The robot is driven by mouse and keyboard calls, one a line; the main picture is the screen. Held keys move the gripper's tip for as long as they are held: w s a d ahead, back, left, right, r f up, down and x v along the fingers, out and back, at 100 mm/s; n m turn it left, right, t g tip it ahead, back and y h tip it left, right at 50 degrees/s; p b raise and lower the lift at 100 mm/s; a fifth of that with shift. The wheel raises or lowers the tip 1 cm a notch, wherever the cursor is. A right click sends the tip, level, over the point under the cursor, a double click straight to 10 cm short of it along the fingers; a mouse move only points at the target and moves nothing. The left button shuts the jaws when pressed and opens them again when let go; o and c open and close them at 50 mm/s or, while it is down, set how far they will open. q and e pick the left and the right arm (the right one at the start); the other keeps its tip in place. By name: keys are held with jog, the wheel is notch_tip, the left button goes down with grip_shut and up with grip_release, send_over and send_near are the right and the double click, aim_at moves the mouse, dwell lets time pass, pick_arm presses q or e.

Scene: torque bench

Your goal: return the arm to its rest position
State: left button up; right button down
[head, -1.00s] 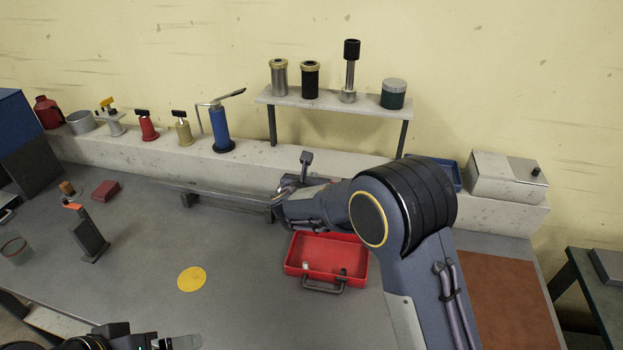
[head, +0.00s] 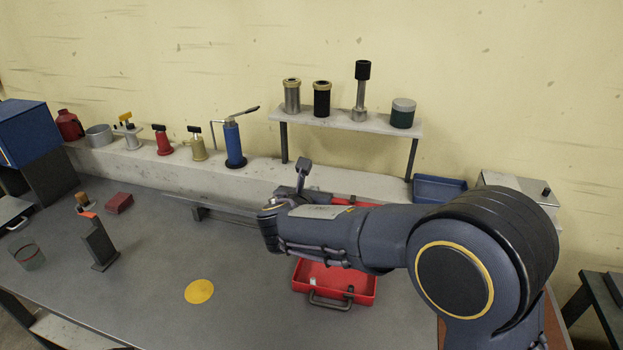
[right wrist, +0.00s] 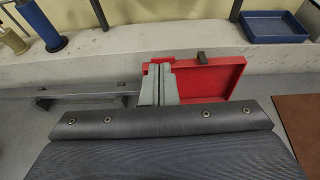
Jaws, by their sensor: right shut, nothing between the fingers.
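My right arm (head: 345,235) comes in from the right and reaches across the bench, in front of the open red case (head: 335,282). Its fingertips are hard to make out in the head view. In the right wrist view my right gripper (right wrist: 159,82) is shut and empty. Its two grey fingers sit together in front of the red case (right wrist: 212,82) and hide part of it; I cannot tell whether they touch it. My left gripper is not in view.
A shelf (head: 350,121) with several cylindrical parts stands behind the arm, near a blue tray (head: 440,189). A metal rail (head: 212,208) lies close to the hand. The bench around the yellow disc (head: 199,291) is clear.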

jog(key=s+d+f+m+g, duration=0.1)
jog(key=s+d+m+g, duration=0.2)
jog(key=s+d+m, duration=0.6)
jog(key=s+d+f+m+g, duration=0.2)
jog(key=s+d+m+g, duration=0.3)
jog(key=d, duration=0.6)
jog(key=s+a+f+m+y, duration=0.2)
jog(key=s+m+y, duration=0.5)
jog(key=s+m, duration=1.3)
jog(key=shift+s+t+y, duration=0.3)
jog(key=shift+s+y, duration=0.1)
jog(key=shift+s, duration=0.7)
jog(key=shift+a+f, duration=0.1)
